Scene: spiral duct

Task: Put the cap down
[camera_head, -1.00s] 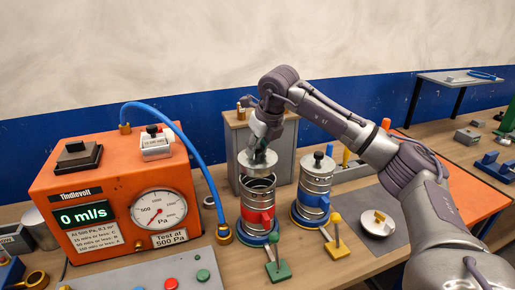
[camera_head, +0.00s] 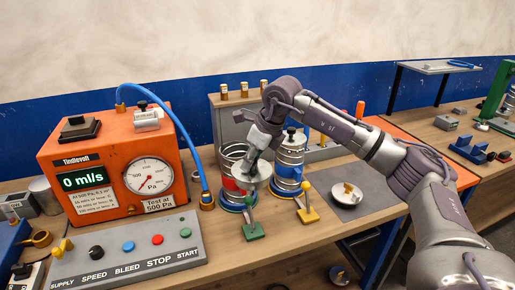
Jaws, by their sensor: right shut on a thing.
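My right gripper (camera_head: 254,160) is shut on a round silver cap (camera_head: 258,178). The cap is tilted slightly and held in front of the red-banded metal duct (camera_head: 231,158), hiding part of its right side. The duct's open top shows, and it stands upright on a round base. The blue-banded duct (camera_head: 290,165) stands just to the right, with a black-knobbed lid on it. A grey mat (camera_head: 373,203) lies further right, with a small silver disc with a brass-coloured piece (camera_head: 346,194) on it. My left gripper is not in view.
Green (camera_head: 252,230) and yellow (camera_head: 307,213) handled clamps stand in front of the ducts. An orange tester (camera_head: 112,165) with a blue hose (camera_head: 184,130) and a button panel (camera_head: 130,255) fill the left. The mat around the disc is bare.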

